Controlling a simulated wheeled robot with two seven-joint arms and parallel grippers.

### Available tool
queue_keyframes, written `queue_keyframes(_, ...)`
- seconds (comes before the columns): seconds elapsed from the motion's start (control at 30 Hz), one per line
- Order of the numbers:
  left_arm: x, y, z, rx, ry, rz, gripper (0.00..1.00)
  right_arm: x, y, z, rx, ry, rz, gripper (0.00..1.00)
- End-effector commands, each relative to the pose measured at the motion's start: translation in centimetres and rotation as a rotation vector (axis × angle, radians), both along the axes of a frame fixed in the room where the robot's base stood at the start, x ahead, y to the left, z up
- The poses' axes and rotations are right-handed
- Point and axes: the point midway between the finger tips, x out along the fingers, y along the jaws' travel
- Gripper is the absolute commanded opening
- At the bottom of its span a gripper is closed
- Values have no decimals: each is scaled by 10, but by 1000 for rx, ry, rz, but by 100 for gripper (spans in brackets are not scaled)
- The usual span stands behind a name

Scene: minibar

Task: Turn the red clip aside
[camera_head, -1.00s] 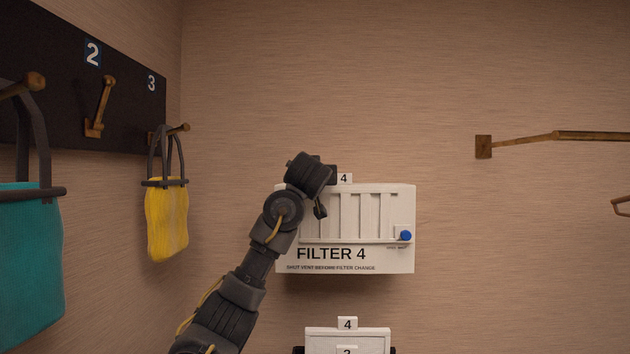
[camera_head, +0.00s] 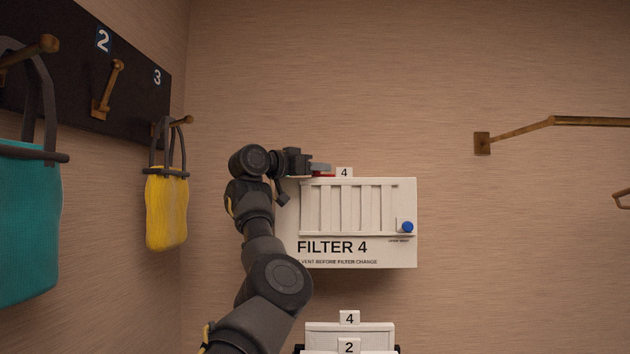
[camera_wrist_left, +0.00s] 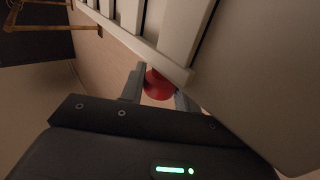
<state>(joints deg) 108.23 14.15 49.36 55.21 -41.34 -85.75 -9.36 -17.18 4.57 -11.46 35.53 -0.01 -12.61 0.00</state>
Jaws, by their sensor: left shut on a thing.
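The red clip (camera_wrist_left: 157,84) shows in the left wrist view between the two fingers of my left gripper (camera_wrist_left: 158,90), which is shut on it. In the head view a sliver of the red clip (camera_head: 324,174) shows at the top edge of the white filter box (camera_head: 347,252), left of the small "4" tag. My left gripper (camera_head: 320,169) reaches it there from the left. Much of the clip is hidden by the fingers. My right gripper is in neither view.
The box front has white vent slats and a blue knob (camera_head: 407,227) at right. White numbered cartridges (camera_head: 349,335) stand below. A yellow bag (camera_head: 167,209) and a teal bag (camera_head: 28,225) hang at left. A brass rail (camera_head: 590,121) is at right.

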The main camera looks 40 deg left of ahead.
Motion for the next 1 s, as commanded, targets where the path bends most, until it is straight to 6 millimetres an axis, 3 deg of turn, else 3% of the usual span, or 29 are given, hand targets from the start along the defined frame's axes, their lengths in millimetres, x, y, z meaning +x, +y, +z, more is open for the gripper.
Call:
queue_keyframes(0.4, -1, 1, -1, -1, 5, -179, 9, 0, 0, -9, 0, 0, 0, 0)
queue_keyframes(0.97, -1, 2, 0, -2, 4, -200, 9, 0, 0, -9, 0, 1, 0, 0)
queue_keyframes(1.0, -1, 2, 0, -2, 4, -199, 35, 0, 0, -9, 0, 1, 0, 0)
